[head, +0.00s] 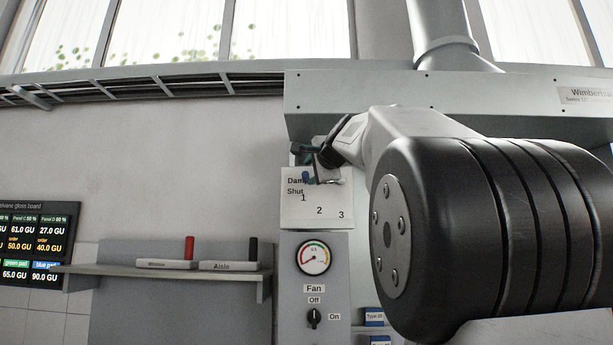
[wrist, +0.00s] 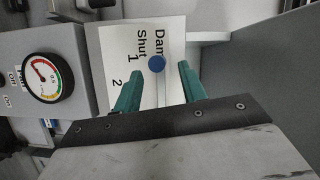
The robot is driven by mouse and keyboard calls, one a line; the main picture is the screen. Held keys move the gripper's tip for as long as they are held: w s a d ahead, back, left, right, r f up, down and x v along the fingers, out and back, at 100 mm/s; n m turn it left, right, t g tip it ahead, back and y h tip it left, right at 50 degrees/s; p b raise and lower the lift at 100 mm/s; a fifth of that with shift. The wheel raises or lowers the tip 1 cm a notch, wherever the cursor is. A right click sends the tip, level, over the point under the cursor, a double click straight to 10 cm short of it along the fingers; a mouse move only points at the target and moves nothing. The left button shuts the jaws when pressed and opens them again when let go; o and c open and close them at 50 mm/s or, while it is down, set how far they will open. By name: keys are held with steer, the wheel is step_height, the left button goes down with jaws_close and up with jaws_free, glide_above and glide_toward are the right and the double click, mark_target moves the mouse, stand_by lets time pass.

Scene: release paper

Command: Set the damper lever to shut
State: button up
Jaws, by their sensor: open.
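The damper plate (head: 300,212) is a white card marked Damper, Shut, 1, 2 and 3; in the wrist view the plate (wrist: 112,50) is turned sideways. The damper lever has a blue knob (wrist: 157,63), seen over the end of the word Damper, close to Shut and 1. A pale rod shows below the knob. Its exact mark is hard to tell. My gripper (wrist: 160,69) is open, its teal fingers on either side of the knob with gaps. In the head view my gripper (head: 307,164) is small and dark at the plate's top, partly hiding it.
A pressure gauge (head: 314,257) and a Fan knob (head: 314,317) sit below the plate. The metal hood (head: 350,95) overhangs just above my gripper. A shelf (head: 180,270) at the left carries red and black handled items.

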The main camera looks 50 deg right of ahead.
steer(key=shift+v, duration=0.85)
steer(key=s+a+f+n+g+y, duration=0.1)
steer(key=a+f+n+g+y, duration=0.4)
steer(key=a+f, duration=0.8)
steer(key=s+a+f+n+g+y, duration=0.15)
steer(key=a+f+n, duration=0.45)
steer(key=a+f, duration=0.75)
steer(key=s+a+f+n+g, duration=0.2)
steer(key=s+f, duration=0.4)
steer(key=f, duration=0.3)
steer(key=s+a+f+n+g+y, duration=0.1)
steer(key=s+a+f+n+g, duration=0.2)
steer(key=s+f+n, duration=0.2)
steer(key=s+a+f+n+g, duration=0.2)
steer(key=s+a+f+n, duration=0.1)
steer(key=s+f, duration=0.6)
step_height(320, 180, down, 5)
steer(key=shift+r+n+g, duration=0.1)
steer(key=shift+n+g, duration=0.2)
steer(key=shift+g, duration=0.05)
